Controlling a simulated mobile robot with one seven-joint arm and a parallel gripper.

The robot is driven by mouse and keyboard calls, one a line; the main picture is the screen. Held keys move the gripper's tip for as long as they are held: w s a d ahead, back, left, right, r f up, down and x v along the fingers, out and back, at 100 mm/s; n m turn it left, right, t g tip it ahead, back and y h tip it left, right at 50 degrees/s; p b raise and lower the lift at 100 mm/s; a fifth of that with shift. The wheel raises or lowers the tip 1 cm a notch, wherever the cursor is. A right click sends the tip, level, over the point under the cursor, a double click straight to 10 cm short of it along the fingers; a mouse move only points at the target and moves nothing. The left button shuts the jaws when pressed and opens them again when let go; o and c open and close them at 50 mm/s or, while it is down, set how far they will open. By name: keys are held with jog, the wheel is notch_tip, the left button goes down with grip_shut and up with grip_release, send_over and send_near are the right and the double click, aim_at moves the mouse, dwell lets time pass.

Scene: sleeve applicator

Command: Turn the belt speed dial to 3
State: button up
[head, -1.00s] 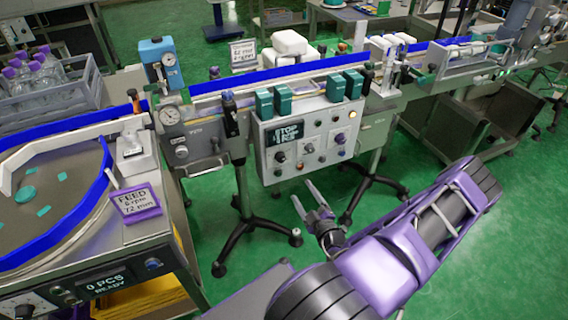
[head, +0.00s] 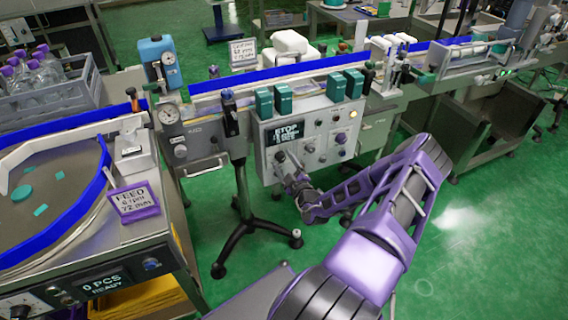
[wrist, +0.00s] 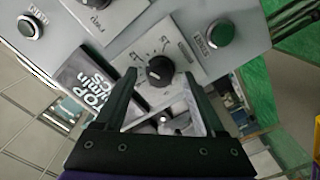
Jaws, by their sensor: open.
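A black round dial (wrist: 159,70) with a white pointer mark sits on a light plate with a printed scale, seen in the wrist view. Its lettering is too small and tilted to read, so I cannot tell which number it points to. My gripper (wrist: 160,78) is open, with one dark fingertip to each side of the dial in the picture. I cannot tell whether the tips reach around it or stop short. In the head view my gripper (head: 284,162) is at the lower left of the grey control panel (head: 327,153) and hides part of it.
A dark display (wrist: 100,84) is left of the dial. Another knob (wrist: 97,4) lies above it, and a green button (wrist: 221,33) is to the upper right. Teal blocks (head: 335,86) stand along the panel's top. Open green floor lies in front of the machine.

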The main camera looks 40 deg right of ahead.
jog(key=shift+c, duration=0.2)
grip_shut()
dwell(0.3)
